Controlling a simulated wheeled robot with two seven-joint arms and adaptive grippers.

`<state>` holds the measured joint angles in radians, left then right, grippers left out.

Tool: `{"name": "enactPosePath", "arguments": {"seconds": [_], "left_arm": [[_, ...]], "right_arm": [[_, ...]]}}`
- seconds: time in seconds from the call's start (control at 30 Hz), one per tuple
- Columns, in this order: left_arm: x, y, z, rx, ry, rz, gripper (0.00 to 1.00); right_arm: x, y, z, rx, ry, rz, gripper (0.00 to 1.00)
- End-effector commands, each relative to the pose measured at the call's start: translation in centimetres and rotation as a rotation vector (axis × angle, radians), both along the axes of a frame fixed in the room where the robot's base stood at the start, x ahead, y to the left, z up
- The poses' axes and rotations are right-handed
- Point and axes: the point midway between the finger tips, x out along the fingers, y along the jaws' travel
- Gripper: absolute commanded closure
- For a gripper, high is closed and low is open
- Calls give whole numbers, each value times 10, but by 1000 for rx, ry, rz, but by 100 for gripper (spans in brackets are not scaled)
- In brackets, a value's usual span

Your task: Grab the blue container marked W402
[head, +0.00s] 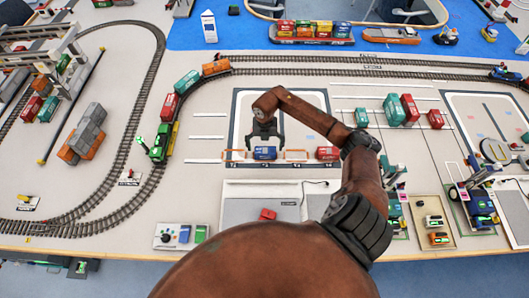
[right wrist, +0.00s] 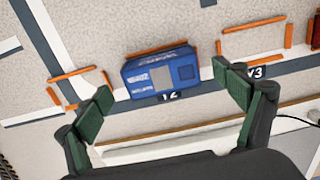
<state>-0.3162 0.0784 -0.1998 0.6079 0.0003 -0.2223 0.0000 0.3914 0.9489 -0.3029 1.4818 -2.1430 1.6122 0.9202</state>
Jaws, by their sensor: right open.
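A small blue container (head: 265,153) lies in a slot marked on the table's pale ground. It also shows in the right wrist view (right wrist: 160,74), with white lettering too small to read surely. My right gripper (head: 263,137) comes down over the container from behind it in the head view. In the right wrist view the right gripper (right wrist: 168,88) is open, with one green-padded finger at each side of the container. The fingers appear apart from it. My left gripper is not in view.
Orange rails (right wrist: 253,24) edge the neighbouring slots. A red container (head: 328,153) stands in a slot to the right. A grey pad (head: 245,212) lies in front. A toy train (head: 160,143) stands on the track at left, and teal and red containers (head: 394,110) stand at right.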

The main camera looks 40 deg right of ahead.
Motion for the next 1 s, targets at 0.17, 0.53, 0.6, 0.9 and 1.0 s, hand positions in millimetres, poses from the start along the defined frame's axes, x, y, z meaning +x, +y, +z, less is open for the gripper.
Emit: {"name": "enactPosePath", "arguments": {"seconds": [0.17, 0.53, 0.6, 0.9, 1.0], "left_arm": [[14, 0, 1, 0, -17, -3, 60], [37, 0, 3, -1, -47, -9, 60], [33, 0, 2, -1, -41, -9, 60], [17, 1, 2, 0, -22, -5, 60], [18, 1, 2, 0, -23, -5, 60]], "right_arm": [[-4, 1, -28, 4, 2, -1, 11], [-2, 2, -37, 1, -1, 5, 15], [-2, 3, -37, 1, -1, 5, 20], [-2, 3, -37, 1, 0, 5, 40], [-2, 3, -36, 1, 0, 5, 47]]}}
